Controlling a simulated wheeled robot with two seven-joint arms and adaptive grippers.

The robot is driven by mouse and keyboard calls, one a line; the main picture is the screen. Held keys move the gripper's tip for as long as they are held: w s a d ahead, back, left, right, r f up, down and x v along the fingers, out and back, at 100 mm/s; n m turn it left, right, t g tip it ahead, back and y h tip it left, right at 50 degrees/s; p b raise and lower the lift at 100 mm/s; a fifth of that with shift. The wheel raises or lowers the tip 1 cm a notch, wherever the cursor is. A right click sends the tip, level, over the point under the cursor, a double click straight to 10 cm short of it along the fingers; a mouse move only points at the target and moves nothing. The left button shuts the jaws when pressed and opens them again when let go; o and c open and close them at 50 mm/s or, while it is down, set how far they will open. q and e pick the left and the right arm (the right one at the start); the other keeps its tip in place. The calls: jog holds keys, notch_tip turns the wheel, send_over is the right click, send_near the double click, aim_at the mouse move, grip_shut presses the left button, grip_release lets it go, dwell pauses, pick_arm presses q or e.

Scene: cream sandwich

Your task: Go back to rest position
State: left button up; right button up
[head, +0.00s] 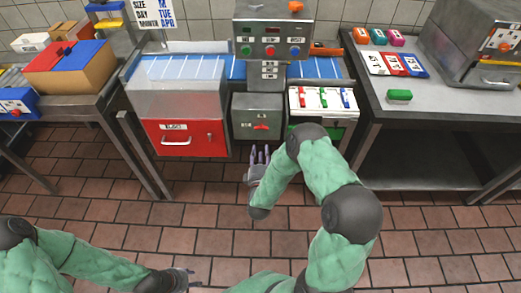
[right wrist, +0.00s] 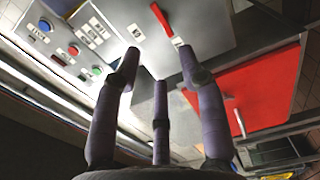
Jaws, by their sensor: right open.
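My right gripper (head: 259,158) is raised in front of the grey box (head: 257,108) in the middle of the machine, with its fingers pointing towards it. In the right wrist view its fingers (right wrist: 160,70) are spread open with nothing between them. The red lever (head: 261,127) on the box also shows beyond the fingers in the right wrist view (right wrist: 161,20). My left gripper (head: 187,277) is low at the bottom of the head view, over the tiled floor and away from the machine. Its fingers are too small to read.
The machine has a red-fronted bin (head: 190,150) left of the box and a white panel with coloured levers (head: 323,101) to the right. A table (head: 440,95) stands at right, another (head: 75,105) at left. The tiled floor (head: 440,215) is clear.

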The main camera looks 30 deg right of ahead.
dwell(0.4)
jog(key=s+a+f+m+g+y, duration=0.4)
jog(key=a+f+m+g+y, duration=0.15)
jog(key=a+f+y, duration=0.5)
jog(key=s+a+f+m+g+y+p, duration=0.1)
jog(key=s+a+m+g, duration=0.3)
jog(key=s, duration=0.6)
jog(key=s+a+f+m+g+y, duration=0.2)
jog(key=s+a+f+m+g, duration=0.2)
jog(key=s+a, duration=0.4)
jog(key=shift+s+m+g+p, duration=0.4)
jog(key=shift+s+g, duration=0.25)
jog(key=shift+s, duration=0.6)
jog(key=shift+w+a, duration=0.1)
